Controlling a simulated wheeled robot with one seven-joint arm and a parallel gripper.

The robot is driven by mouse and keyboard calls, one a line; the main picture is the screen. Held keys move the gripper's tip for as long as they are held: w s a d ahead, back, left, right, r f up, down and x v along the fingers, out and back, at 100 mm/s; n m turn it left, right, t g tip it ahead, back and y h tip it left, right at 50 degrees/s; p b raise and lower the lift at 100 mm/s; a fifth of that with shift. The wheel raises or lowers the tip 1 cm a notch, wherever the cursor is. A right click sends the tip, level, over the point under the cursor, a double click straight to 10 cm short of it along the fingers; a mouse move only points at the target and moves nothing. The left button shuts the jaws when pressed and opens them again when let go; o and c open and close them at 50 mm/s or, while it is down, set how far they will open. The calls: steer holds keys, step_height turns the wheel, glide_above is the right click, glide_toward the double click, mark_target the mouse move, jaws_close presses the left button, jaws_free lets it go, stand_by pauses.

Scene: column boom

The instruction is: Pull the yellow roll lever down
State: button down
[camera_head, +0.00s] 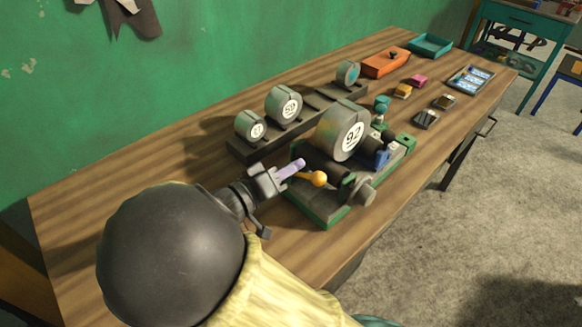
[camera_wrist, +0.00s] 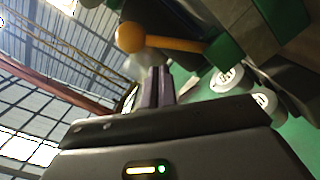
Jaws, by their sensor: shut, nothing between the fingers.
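The yellow lever (camera_head: 313,178) has a round knob and sticks out at the front of a green-based machine (camera_head: 325,212). In the wrist view the lever's knob (camera_wrist: 130,37) and its orange-yellow rod (camera_wrist: 178,45) lie just beyond my fingertips. My gripper (camera_head: 299,164) is shut and empty, its pale purple fingers together beside the lever, close to the knob. It also shows in the wrist view (camera_wrist: 160,72), with the rod crossing just past the fingertips. I cannot tell whether the fingers touch the lever. A large grey roll marked 92 (camera_head: 333,122) sits on the machine.
A dark rack (camera_head: 290,131) with several numbered grey rolls stands behind the machine. An orange box (camera_head: 384,66), a teal tray (camera_head: 431,44) and small coloured blocks lie toward the far end. Bare wooden tabletop (camera_head: 85,205) is at the left.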

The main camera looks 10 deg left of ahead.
steer(key=s+a+r+p, duration=0.2)
steer(key=s+a+r, duration=0.1)
steer(key=s+a, duration=0.4)
steer(key=shift+a+r, duration=0.4)
steer(key=shift+a, duration=0.25)
stand_by(0.6)
